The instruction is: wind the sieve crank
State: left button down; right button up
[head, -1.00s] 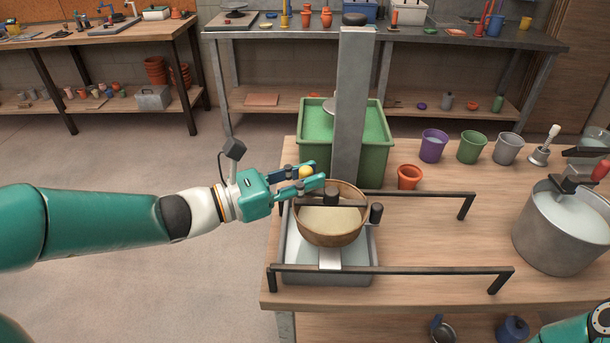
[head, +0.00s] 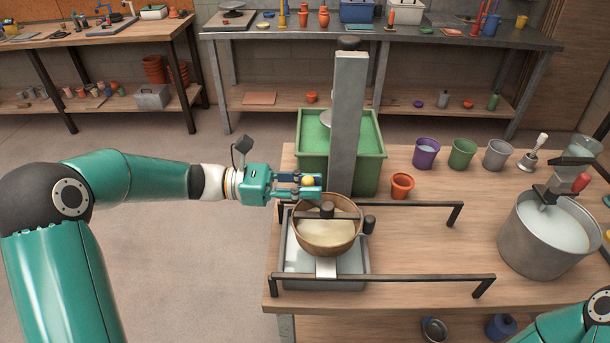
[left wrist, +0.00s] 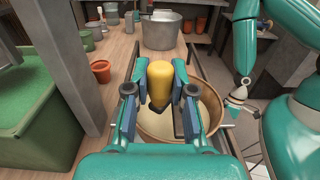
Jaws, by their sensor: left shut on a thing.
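The sieve (head: 328,240), a round wooden-rimmed bowl with pale contents, sits over a grey tray between black rails. A dark bar with a central hub (head: 327,208) crosses its top. My left gripper (head: 310,186) is shut on the yellow crank knob (head: 308,181), above the sieve's far-left rim. In the left wrist view the yellow knob (left wrist: 160,84) stands upright between both fingers, with the sieve rim (left wrist: 212,108) behind. The join between knob and hub is hidden. My right arm shows at the right of the left wrist view; its jaws are too unclear to judge.
A grey post (head: 347,120) rises close behind the sieve, before a green tub (head: 372,170). Black rails (head: 400,281) flank the sieve. A terracotta pot (head: 401,187), several cups and a steel pot (head: 530,245) stand to the right. The middle of the table is clear.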

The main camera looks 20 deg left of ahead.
pick_arm(q)
jog(key=m+g+p, duration=0.1)
jog(key=g, duration=0.1)
jog(key=w+m+g+p, duration=0.1)
jog(key=g, duration=0.1)
jog(key=shift+d+r+m+h+p, duration=0.15)
jog(key=shift+d+m+h+p, duration=0.1)
jog(key=shift+m+h+p, duration=0.05)
jog(key=shift+w+d+m+g+p, duration=0.2)
jog(key=shift+m+g+p, duration=0.35)
jog(key=shift+g, duration=0.4)
jog(key=shift+w+d+m+g+p, duration=0.1)
jog(key=shift+w+m+g+p, duration=0.1)
jog(key=shift+m+g+p, duration=0.55)
jog(key=shift+b, duration=0.3)
jog(key=c, duration=1)
grip_release()
jog(key=shift+o, duration=0.2)
jog(key=w+a, duration=0.1)
jog(key=a, duration=0.6)
jog(key=shift+w+a+f, duration=0.2)
